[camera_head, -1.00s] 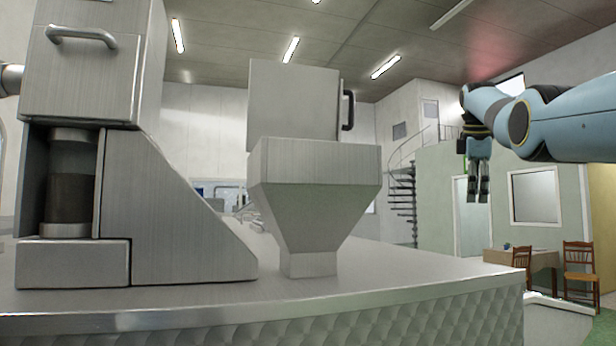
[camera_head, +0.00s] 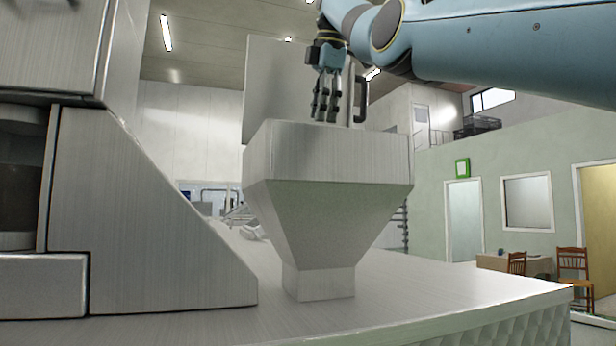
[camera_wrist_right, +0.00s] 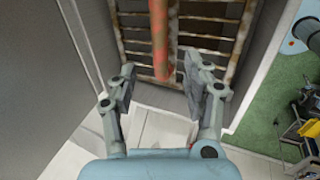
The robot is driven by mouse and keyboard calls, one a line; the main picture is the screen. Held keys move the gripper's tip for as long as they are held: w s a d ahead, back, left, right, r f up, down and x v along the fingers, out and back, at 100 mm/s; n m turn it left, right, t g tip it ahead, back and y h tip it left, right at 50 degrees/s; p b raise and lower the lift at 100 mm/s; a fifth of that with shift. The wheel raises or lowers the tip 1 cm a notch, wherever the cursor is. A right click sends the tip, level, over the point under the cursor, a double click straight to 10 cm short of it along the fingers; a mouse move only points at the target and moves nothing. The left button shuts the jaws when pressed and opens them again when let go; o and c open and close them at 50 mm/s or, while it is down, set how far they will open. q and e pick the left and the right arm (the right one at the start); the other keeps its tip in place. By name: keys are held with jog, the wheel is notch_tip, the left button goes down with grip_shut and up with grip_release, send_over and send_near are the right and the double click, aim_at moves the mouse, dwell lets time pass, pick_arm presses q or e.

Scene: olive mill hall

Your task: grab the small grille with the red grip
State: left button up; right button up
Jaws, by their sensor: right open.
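In the right wrist view a rusty brown grille (camera_wrist_right: 206,27) of crossed bars lies within grey walls at the top. Its red grip (camera_wrist_right: 160,42) runs along its middle, worn orange-red, and ends near my fingers. My right gripper (camera_wrist_right: 161,80) is open, its two fingers on either side of the grip's line; whether they touch anything I cannot tell. In the head view my right gripper (camera_head: 326,112) points down over the metal hopper (camera_head: 330,225). The grille is hidden in that view. My left gripper is not in view.
A raised lid plate (camera_head: 280,85) stands behind the hopper. A large metal machine (camera_head: 140,210) stands to the left on the metal counter (camera_head: 440,300). The counter is clear right of the hopper. Chairs (camera_head: 573,265) stand far right.

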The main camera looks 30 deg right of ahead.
jog(key=x, duration=0.4)
jog(key=shift+s+d+f, duration=0.1)
jog(key=shift+s+d, duration=0.05)
jog(key=shift+s, duration=0.25)
jog(key=shift+w+f+p, duration=0.2)
jog(key=shift+w+p, duration=0.05)
jog(key=shift+p, duration=0.25)
jog(key=f+p, duration=0.1)
jog(key=p, duration=0.1)
jog(key=w+f+p, duration=0.1)
jog(key=p, duration=0.2)
jog(key=shift+w+d, duration=0.25)
jog(key=shift+d, duration=0.05)
jog(key=shift+x, duration=0.8)
jog(key=shift+w+f, duration=0.15)
jog(key=shift+f, duration=0.35)
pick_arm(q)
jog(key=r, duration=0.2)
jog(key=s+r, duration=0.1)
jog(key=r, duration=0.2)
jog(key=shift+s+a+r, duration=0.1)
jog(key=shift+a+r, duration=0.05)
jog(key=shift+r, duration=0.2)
pick_arm(e)
jog(key=shift+a, duration=0.1)
jog(key=c, duration=0.5)
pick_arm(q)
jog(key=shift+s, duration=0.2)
pick_arm(e)
grip_shut()
